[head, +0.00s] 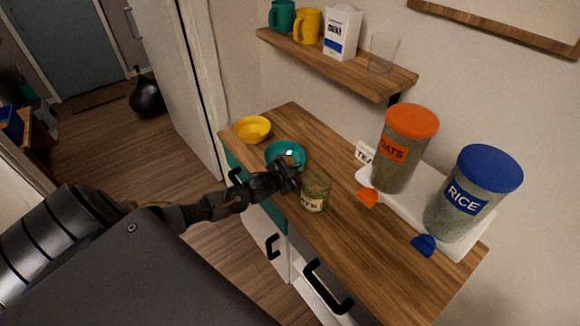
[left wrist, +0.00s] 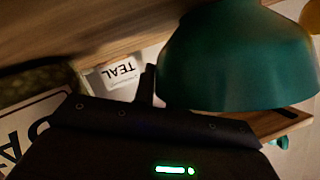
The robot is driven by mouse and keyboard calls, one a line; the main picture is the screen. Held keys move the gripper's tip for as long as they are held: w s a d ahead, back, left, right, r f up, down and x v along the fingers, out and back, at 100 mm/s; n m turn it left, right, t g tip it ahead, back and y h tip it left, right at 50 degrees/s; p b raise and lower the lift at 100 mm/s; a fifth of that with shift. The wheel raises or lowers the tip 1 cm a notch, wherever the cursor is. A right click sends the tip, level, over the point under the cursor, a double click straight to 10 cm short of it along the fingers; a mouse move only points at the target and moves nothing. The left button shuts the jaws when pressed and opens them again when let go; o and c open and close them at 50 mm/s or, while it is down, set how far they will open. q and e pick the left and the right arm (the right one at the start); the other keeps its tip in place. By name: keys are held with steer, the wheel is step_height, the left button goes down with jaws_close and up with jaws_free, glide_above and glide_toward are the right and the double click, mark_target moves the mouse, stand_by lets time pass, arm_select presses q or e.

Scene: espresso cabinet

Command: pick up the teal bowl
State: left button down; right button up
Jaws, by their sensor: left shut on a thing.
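The teal bowl (head: 272,154) is at the back of the wooden counter, beside the yellow bowl. It fills the upper right of the left wrist view (left wrist: 235,60). My left gripper (head: 289,172) is at the bowl's near right rim, shut on it. In the left wrist view one dark finger shows against the bowl's outer wall; the other is hidden by the bowl. I cannot tell whether the bowl touches the counter. My right gripper is not in view.
A yellow bowl (head: 252,129) stands behind. A jar (head: 316,190) stands close to my left gripper's right. A white tray (head: 410,205) holds an oats canister (head: 405,148) and a rice canister (head: 472,190). Orange and blue scoops lie nearby. A shelf (head: 340,62) hangs above.

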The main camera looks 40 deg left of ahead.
arm_select(q)
steer(key=shift+r, duration=0.1)
steer(key=shift+r+b, duration=0.4)
steer(key=shift+r, duration=0.1)
steer(key=s+r+b, duration=0.4)
steer(key=s+r, duration=0.8)
steer(key=s, duration=0.2)
steer(key=shift+d, duration=0.2)
